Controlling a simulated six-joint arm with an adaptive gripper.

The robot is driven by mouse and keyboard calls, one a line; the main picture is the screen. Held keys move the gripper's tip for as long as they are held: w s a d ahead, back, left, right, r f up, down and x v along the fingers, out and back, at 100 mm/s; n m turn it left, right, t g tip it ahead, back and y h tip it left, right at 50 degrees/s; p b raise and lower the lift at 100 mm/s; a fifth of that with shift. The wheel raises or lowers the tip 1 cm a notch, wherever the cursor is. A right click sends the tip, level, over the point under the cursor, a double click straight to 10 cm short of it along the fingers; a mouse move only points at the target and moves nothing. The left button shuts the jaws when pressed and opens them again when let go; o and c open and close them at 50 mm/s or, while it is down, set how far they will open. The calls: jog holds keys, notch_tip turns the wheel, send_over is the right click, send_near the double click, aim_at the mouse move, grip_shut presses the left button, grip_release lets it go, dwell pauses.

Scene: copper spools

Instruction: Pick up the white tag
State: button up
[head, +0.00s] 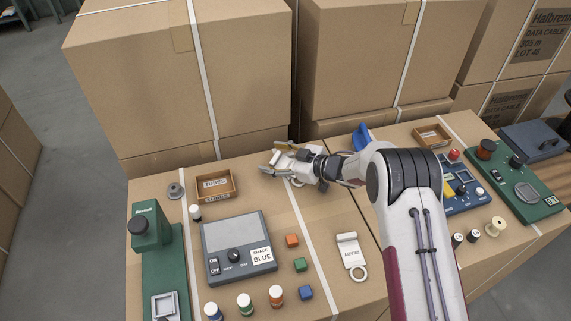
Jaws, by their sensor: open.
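Tall boxes (180,75) wall off the back.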

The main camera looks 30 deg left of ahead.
jog(key=c, duration=1.1)
jog(key=shift+c, duration=0.2)
jog(key=shift+r, duration=0.1)
jog(key=shift+r, duration=4.95)
